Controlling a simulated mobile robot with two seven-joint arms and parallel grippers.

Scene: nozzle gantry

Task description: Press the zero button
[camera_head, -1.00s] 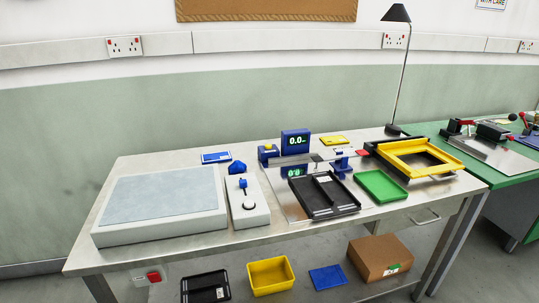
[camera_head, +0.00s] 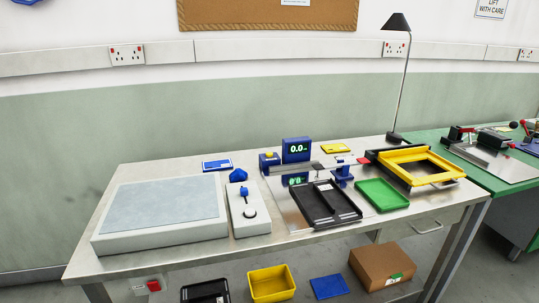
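A blue display (camera_head: 296,150) reading 0.0 stands at the back middle of the bench. Left of it is a blue block (camera_head: 269,165) with a yellow button (camera_head: 269,155) on top. A white control box (camera_head: 248,205) nearer the front carries a blue lever (camera_head: 244,192) and a round white button (camera_head: 249,213). No zero label is legible, so I cannot tell from markings which button is the zero button. Neither of my grippers is in view.
A wide flat-topped box (camera_head: 160,214) fills the bench's left. A black tray (camera_head: 324,204), a green tray (camera_head: 382,195) and a yellow frame (camera_head: 424,163) lie to the right. A lamp (camera_head: 404,80) stands at the back. Bins and a carton (camera_head: 382,264) sit below.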

